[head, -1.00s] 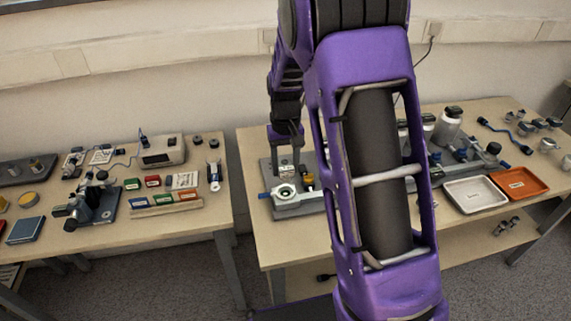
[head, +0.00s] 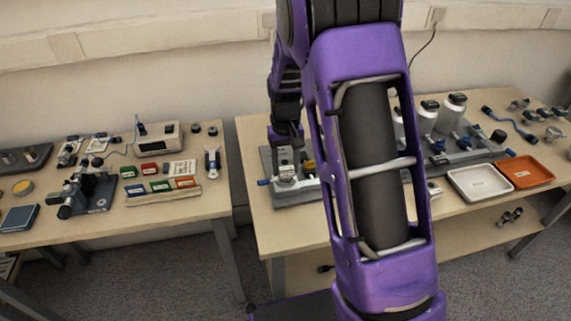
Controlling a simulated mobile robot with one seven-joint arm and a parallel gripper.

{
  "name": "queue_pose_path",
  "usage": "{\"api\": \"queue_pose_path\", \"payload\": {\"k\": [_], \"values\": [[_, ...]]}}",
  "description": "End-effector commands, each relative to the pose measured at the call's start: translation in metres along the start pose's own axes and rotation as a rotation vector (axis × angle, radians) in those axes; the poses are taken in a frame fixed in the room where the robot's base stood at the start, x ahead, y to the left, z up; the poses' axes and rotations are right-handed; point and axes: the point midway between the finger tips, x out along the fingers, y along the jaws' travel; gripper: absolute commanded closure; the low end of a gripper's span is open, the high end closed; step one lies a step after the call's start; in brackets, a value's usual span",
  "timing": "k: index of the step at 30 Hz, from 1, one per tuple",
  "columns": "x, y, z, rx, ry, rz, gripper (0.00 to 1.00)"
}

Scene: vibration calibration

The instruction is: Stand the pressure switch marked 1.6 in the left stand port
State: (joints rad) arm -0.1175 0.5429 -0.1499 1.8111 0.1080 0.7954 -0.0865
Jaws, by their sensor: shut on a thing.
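My gripper (head: 285,148) is shut on a small grey-white piece, seemingly the pressure switch (head: 285,170), at the left end of the grey stand (head: 298,198) on the right table. The piece stands roughly upright below the fingers, over or in the pale left port (head: 284,184). I cannot tell whether it is seated. The 1.6 mark is too small to read. My purple arm hides the right portion of the stand.
A white tray (head: 480,198) and an orange tray (head: 526,187) lie at the right. White bottles (head: 452,113) and blue-handled valve fittings stand behind them. The left table holds coloured boxes, a microscope-like device (head: 88,192) and a meter (head: 159,137). The right table's front left is bare.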

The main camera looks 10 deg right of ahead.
Motion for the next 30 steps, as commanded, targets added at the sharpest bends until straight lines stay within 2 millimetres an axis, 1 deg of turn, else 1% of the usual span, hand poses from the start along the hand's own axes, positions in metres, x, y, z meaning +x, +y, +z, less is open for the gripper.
{"api": "queue_pose_path", "payload": {"k": [26,27,29,30], "values": [[0.0046,0.0,-0.0003,0.0,0.001,0.0,1.0],[0.0045,0.0,-0.0003,0.0,0.001,0.0,0.41],[0.0045,0.0,-0.0003,0.0,0.001,0.0,0.3],[0.0046,0.0,-0.0002,0.0,0.001,0.0,0.23]]}}
